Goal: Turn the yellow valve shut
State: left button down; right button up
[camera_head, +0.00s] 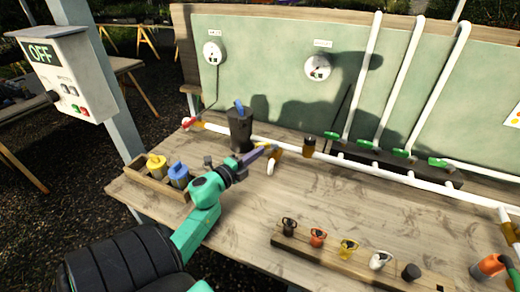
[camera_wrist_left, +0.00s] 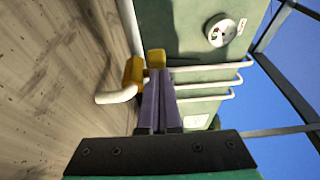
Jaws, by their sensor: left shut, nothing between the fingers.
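The yellow valve (camera_head: 277,151) sits on the white pipe near the back of the bench, above a short white spout that bends down. In the left wrist view its yellow body (camera_wrist_left: 133,73) is left of my fingers, and a yellow part, likely the handle (camera_wrist_left: 156,58), shows just past the fingertips. My left gripper (camera_head: 266,151) is shut and empty, its purple fingers pressed together. In the left wrist view the fingertips (camera_wrist_left: 158,72) are right at the valve; I cannot tell whether they touch it. My right gripper is not in view.
A black container (camera_head: 240,130) stands behind my left arm. Other valves with green handles (camera_head: 402,153) and a red one (camera_head: 190,122) are on the pipes. A wooden rack (camera_head: 340,262) holds several small parts in front. A box reading OFF (camera_head: 60,70) hangs left.

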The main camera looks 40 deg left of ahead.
pick_arm(q)
jog(key=shift+w+a+f+m+h, duration=0.1)
jog(key=shift+w+a+m+h, duration=0.1)
jog(key=shift+a+m+h, duration=0.65)
jog(key=shift+w+a+n+b, duration=0.35)
jog(key=shift+w+a+b, duration=0.25)
jog(key=shift+a, duration=0.15)
jog(key=shift+a+r, duration=0.1)
jog(key=shift+r, duration=0.15)
notch_tip(320, 180, up, 20)
jog(key=p, duration=0.3)
jog(key=shift+p, duration=0.3)
